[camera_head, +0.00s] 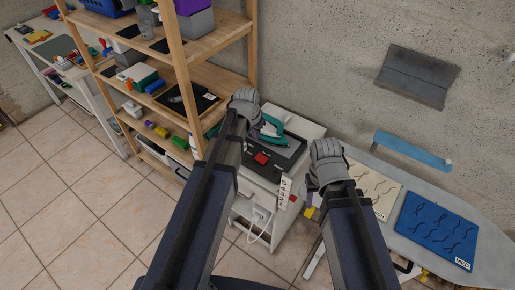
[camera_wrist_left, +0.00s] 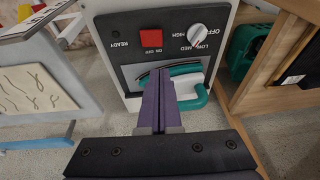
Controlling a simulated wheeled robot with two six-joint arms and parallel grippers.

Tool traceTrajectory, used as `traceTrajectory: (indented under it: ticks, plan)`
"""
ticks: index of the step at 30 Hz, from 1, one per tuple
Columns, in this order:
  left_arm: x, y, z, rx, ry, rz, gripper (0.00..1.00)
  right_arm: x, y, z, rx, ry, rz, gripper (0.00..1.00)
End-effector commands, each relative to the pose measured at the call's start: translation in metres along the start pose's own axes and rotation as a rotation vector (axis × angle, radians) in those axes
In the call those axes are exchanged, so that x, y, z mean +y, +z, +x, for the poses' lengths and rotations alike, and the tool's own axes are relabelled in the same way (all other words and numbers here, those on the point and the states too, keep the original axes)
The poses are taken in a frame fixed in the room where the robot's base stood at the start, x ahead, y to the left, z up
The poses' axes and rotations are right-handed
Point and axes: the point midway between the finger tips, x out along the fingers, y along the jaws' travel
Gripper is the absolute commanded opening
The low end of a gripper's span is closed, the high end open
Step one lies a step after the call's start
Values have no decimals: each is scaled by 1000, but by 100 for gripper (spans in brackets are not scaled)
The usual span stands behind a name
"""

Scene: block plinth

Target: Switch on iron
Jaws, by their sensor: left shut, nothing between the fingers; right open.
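The iron (camera_head: 272,130), with a teal handle, sits on a white cabinet (camera_head: 258,186) with a black control panel. It also shows in the left wrist view (camera_wrist_left: 192,101), partly behind my fingers. The panel has a red on/off switch (camera_wrist_left: 151,38), a round grey dial (camera_wrist_left: 199,37) and a dark red ready lamp (camera_wrist_left: 115,32). The red switch also shows in the head view (camera_head: 262,158). My left gripper (camera_wrist_left: 159,75) is shut and empty, its purple fingertips pointing at the panel, apart from the switch in the picture. My right gripper (camera_head: 309,204) is open, right of the cabinet.
A wooden shelf (camera_head: 205,48) with boxes and tools stands left of the cabinet. An ironing board (camera_head: 487,262) with a beige cloth (camera_head: 372,187) and a blue cloth (camera_head: 436,230) is at the right. A white cord (camera_head: 258,225) hangs at the cabinet's front.

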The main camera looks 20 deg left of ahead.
Motion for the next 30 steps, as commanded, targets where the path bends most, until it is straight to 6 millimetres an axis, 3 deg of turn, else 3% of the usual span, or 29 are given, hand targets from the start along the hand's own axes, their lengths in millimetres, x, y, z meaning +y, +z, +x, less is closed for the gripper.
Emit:
traceTrajectory:
  ticks: [11, 30]
  plan:
    - [0, 1, 27, -1, 0, 0, 0, -2, -2, 26, 0, 0, 1, 50]
    - [-1, 6, 120, -1, 0, -1, 0, -11, -7, 116, 0, 0, 1, 50]
